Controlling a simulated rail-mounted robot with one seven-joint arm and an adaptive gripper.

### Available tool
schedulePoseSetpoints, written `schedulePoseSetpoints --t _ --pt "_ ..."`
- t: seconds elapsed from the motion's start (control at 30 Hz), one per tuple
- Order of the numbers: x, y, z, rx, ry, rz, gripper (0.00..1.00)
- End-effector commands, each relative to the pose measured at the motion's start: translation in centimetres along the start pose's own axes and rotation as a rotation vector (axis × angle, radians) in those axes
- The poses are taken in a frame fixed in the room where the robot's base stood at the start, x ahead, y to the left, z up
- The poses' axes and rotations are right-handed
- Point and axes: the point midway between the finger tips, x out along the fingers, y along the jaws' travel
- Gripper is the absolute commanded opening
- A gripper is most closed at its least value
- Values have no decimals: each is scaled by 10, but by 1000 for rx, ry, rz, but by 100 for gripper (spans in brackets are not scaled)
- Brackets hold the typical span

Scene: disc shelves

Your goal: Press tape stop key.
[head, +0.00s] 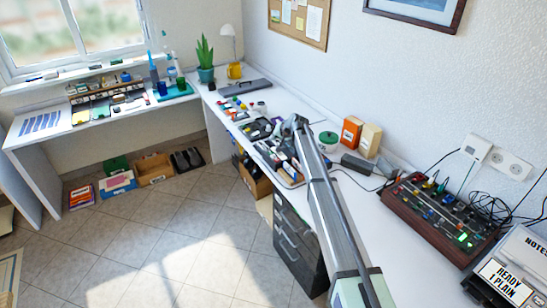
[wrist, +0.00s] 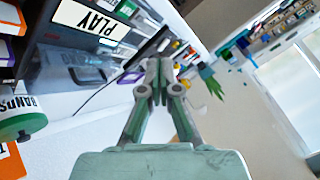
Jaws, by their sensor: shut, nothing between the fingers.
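My gripper (wrist: 160,72) is in the middle of the wrist view, its two fingers together at the tips with nothing between them. Left of the fingertips, beyond them, is a dark grey device (wrist: 50,70) with a white "PLAY" label (wrist: 92,20); it looks like the tape player. Small keys, one of them green (wrist: 126,9), show near the label. No key can be read as "stop", and the fingertips appear apart from the keys. In the head view my arm reaches over the right-hand desk, and the tape player cannot be made out clearly there.
A green-lidded jar (wrist: 20,118) and orange boxes stand at the left edge of the wrist view.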

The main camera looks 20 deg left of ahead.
Motion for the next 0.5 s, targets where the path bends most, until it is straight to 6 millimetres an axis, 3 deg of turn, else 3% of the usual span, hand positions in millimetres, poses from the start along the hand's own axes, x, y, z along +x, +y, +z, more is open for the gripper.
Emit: schedulePoseSetpoints --t 0.5 --pt "45 33 33 0 0 1 0"
